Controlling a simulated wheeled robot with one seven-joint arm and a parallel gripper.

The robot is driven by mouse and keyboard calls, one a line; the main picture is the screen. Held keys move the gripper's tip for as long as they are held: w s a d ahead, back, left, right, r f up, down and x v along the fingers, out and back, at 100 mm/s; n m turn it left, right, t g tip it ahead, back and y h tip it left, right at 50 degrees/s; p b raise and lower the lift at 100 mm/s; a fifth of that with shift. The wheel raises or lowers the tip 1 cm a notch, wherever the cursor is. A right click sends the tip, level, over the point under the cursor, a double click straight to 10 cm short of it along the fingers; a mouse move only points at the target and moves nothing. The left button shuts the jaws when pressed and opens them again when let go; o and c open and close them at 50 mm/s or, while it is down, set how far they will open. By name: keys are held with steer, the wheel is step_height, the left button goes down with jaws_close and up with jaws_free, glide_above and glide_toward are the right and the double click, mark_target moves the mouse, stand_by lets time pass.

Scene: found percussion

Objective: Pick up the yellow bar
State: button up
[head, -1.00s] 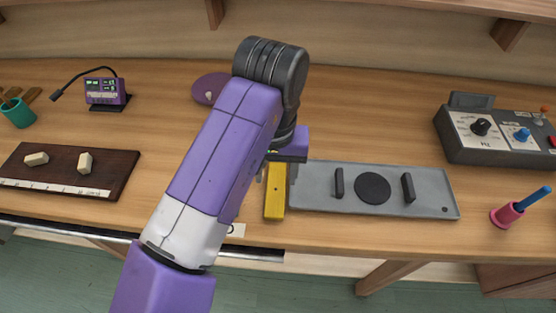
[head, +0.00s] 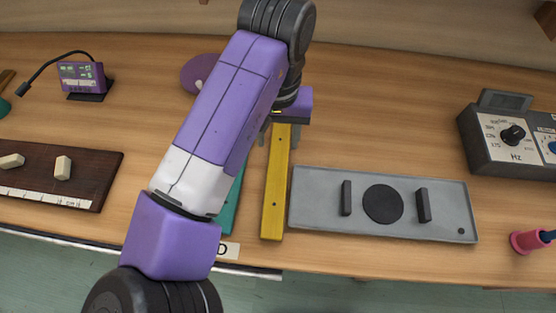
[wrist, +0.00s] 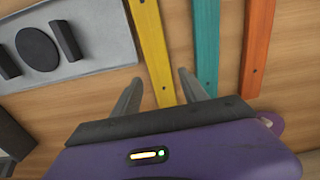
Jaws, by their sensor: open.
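The yellow bar (head: 275,190) lies flat on the bench, just left of the grey plate. It also shows in the wrist view (wrist: 154,45), running from the top edge down between my fingers. My gripper (wrist: 160,80) is open, with one finger on each side of the bar in that view. Its height above the bar is hard to tell. In the head view my gripper (head: 279,128) is over the bar's far end and partly hides it. No grip on the bar shows.
A teal bar (wrist: 206,40) and an orange bar (wrist: 256,45) lie right of the yellow one in the wrist view. A grey plate (head: 318,225) with dark handles is close on the other side. A control box (head: 490,150) stands far right.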

mark_target(279, 157)
step_height(279, 157, down, 7)
steer(key=shift+d+r+p, duration=0.1)
steer(key=shift+r+p, duration=0.1)
steer(key=shift+p, duration=0.2)
steer(key=shift+s, duration=0.1)
jaws_close()
